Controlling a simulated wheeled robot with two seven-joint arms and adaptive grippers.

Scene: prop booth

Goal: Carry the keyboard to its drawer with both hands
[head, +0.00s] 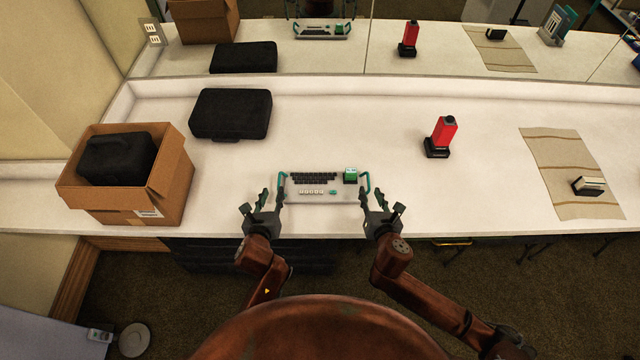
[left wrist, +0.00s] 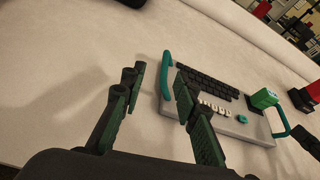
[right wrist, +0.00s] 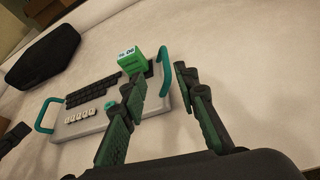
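The grey keyboard (head: 320,192) with black and white keys and a teal handle at each end lies flat at the counter's front edge. A small green block (head: 350,175) sits on its right back corner. My left gripper (head: 271,194) is open and empty at the left handle (left wrist: 167,75). My right gripper (head: 380,200) is open and empty at the right handle (right wrist: 165,75). In each wrist view the handle appears between the fingertips; I cannot tell whether the fingers are around it. A dark unit (head: 205,252) shows under the counter; I cannot tell whether it is the drawer.
A cardboard box (head: 172,190) holding a black case (head: 115,158) stands at left. Another black case (head: 230,112) lies behind the keyboard. A red bottle-like prop (head: 441,135) and a cloth (head: 556,165) with a small block (head: 588,186) are at right. A mirror backs the counter.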

